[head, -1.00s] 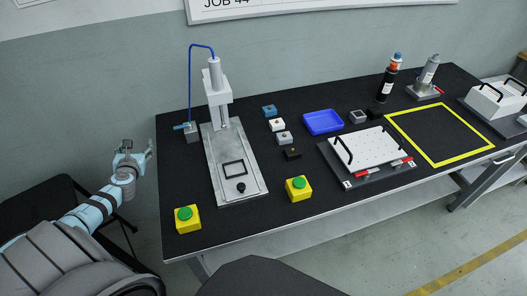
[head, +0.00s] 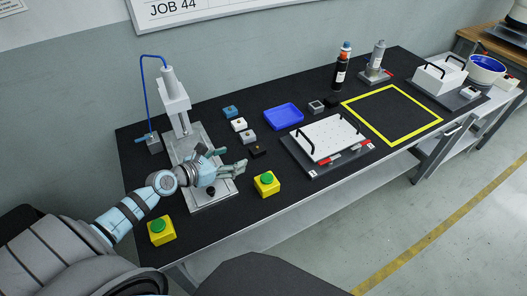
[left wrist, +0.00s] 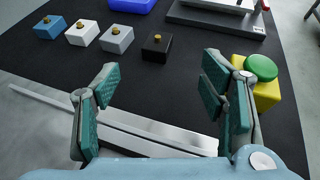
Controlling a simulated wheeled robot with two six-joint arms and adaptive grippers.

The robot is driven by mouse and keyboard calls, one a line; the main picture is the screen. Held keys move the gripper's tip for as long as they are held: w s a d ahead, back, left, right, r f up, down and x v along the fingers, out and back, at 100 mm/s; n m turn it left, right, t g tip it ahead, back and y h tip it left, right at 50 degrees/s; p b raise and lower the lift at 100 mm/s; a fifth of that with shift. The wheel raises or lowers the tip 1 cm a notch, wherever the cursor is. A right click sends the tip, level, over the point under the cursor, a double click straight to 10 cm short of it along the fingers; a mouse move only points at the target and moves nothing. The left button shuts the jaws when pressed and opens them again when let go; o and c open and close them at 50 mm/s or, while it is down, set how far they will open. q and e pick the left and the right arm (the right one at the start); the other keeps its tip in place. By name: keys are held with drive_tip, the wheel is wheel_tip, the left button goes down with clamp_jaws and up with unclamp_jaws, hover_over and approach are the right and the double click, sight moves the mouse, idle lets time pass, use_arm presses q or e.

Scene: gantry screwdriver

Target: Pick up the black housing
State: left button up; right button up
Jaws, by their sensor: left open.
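The black housing (head: 257,150) is a small dark block with a brass knob on top. It stands on the black table at the near end of a row of small blocks. In the left wrist view the black housing (left wrist: 157,47) is ahead of the fingers, upright and apart from them. My left gripper (head: 243,167) is open and empty, over the grey plate of the gantry screwdriver, just left of and nearer than the housing. In the left wrist view its fingers (left wrist: 163,90) are spread wide with nothing between. My right gripper is not in view.
Grey (head: 248,137), white (head: 238,124) and blue (head: 230,112) housings stand in the row behind. A yellow box with a green button (head: 266,184) is close to the right. The gantry screwdriver (head: 174,100) rises at the left. A blue tray (head: 284,117) lies farther right.

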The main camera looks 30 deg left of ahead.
use_arm(q)
drive_tip(key=b, duration=0.2)
approach(256, 148)
drive_tip(key=x, duration=0.4)
drive_tip(key=shift+s+d+f, duration=0.1)
drive_tip(key=shift+d+f, duration=0.05)
drive_tip(key=shift+f, duration=0.05)
drive_tip(key=b+x, duration=0.1)
drive_tip(key=x, duration=0.4)
drive_tip(key=shift+b, duration=0.4)
drive_tip(key=shift+r, duration=0.15)
drive_tip(key=c, duration=1.5)
